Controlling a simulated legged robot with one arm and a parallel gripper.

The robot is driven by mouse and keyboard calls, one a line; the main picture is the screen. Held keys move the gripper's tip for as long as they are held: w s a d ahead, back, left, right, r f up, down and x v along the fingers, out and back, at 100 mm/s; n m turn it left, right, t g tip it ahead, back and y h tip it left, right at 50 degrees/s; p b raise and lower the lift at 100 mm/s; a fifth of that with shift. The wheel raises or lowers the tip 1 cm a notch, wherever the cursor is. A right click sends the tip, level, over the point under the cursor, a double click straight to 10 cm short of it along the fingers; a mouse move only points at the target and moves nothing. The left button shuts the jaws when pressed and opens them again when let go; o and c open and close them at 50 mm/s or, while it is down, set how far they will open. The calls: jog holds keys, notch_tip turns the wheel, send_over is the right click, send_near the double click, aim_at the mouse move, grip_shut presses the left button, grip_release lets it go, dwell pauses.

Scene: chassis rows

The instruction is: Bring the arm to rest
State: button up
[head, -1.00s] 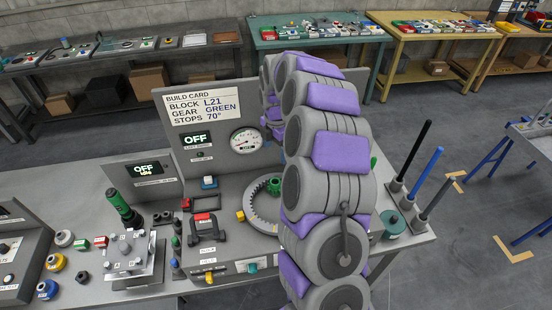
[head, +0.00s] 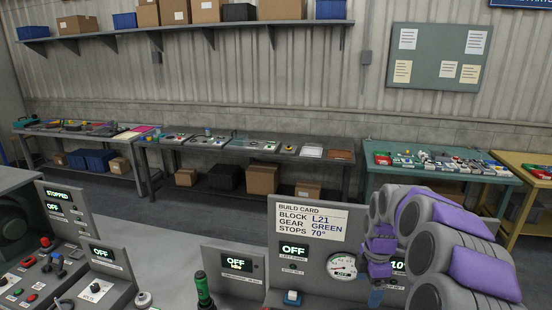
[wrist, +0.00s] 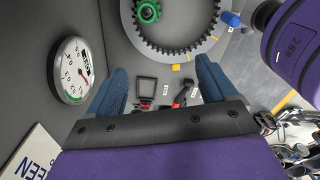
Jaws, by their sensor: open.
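My arm, grey with purple covers, is raised and curved at the lower right of the head view. My gripper (head: 375,298) hangs from it in front of the build panel. In the wrist view my gripper (wrist: 158,85) shows two blue fingers spread wide apart, with nothing between them. Beyond the fingers lie a grey toothed ring (wrist: 178,35) and a green gear (wrist: 147,11) inside its opening. A black frame (wrist: 146,87) and a red and black part (wrist: 182,97) show between the fingers, farther off.
The build card (head: 311,221) and a round gauge (head: 342,265) are on the upright panel close to my gripper; the gauge also shows in the wrist view (wrist: 72,70). A green-handled lever (head: 203,287) stands to the left. Benches line the back wall, with open floor before them.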

jog(key=s+a+r+m+b, duration=0.1)
jog(key=s+a+m, duration=0.3)
jog(key=s, duration=0.4)
jog(key=s+a+r+m+g+b, duration=0.1)
jog(key=s+a+m, duration=0.25)
jog(key=s, duration=0.55)
jog(key=s+a+r+m+b, duration=0.2)
jog(key=s+a+m, duration=0.25)
jog(key=s, duration=0.35)
jog(key=s+f+m, duration=0.2)
jog(key=s+m, duration=0.1)
jog(key=s, duration=0.3)
jog(key=s+a+f+m+b, duration=0.1)
jog(key=s+f+m, duration=0.1)
jog(key=s, duration=0.4)
jog(key=shift+s+a+m+g, duration=0.25)
jog(key=shift+m+g, duration=0.15)
jog(key=shift+m, duration=0.2)
